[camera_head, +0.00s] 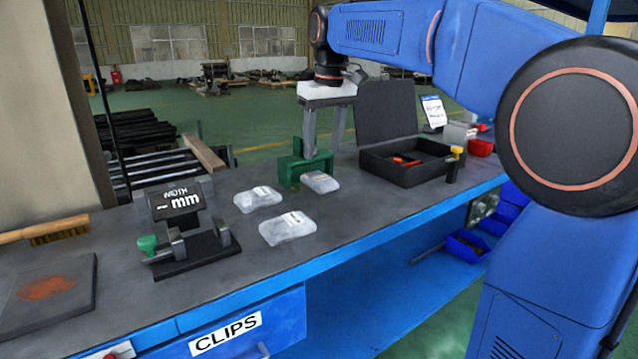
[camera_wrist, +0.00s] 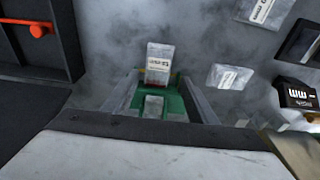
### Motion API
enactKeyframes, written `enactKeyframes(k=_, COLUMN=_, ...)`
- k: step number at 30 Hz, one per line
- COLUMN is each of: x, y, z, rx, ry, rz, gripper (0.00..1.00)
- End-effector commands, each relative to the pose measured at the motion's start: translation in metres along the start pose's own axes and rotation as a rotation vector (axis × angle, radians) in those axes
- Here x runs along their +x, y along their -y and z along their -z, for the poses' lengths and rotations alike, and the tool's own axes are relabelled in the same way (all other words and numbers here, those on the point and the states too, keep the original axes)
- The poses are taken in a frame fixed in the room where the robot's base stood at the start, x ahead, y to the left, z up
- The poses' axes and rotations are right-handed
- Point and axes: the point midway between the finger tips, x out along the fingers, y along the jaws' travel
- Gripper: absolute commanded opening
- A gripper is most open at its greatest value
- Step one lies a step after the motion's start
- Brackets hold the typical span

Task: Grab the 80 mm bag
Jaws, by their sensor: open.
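Three clear plastic bags with white labels lie on the dark bench: one at left (camera_head: 258,199), one nearer the front (camera_head: 288,229) and one at right (camera_head: 321,182). The labels are too small to read, so I cannot tell which is 80 mm. My gripper (camera_head: 323,150) is open, pointing down just behind the right bag, beside a green block-like fixture (camera_head: 291,170). In the wrist view, my gripper (camera_wrist: 158,84) has the green fixture (camera_wrist: 173,102) between its fingers, with a labelled bag (camera_wrist: 160,53) just ahead. Nothing is visibly held.
A width gauge (camera_head: 183,205) with a green knob stands left of the bags. An open black case (camera_head: 403,170) holding an orange item stands at right. A brush (camera_head: 45,231) and a dark plate (camera_head: 48,295) lie far left. Bare bench lies in front.

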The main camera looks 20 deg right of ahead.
Motion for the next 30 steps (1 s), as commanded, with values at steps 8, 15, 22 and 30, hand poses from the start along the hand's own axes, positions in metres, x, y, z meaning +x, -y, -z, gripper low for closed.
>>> enactKeyframes(k=8, x=0.035, y=0.000, z=0.000, rx=0.000, ry=-0.001, rz=0.000, gripper=0.53)
enactKeyframes(k=15, x=0.051, y=-0.001, z=0.002, rx=0.000, ry=0.000, rz=0.000, gripper=0.53)
enactKeyframes(k=22, x=0.082, y=-0.003, z=0.004, rx=0.000, ry=0.001, rz=0.000, gripper=0.53)
enactKeyframes(k=30, x=0.091, y=-0.003, z=0.005, rx=0.000, ry=-0.001, rz=0.000, gripper=0.53)
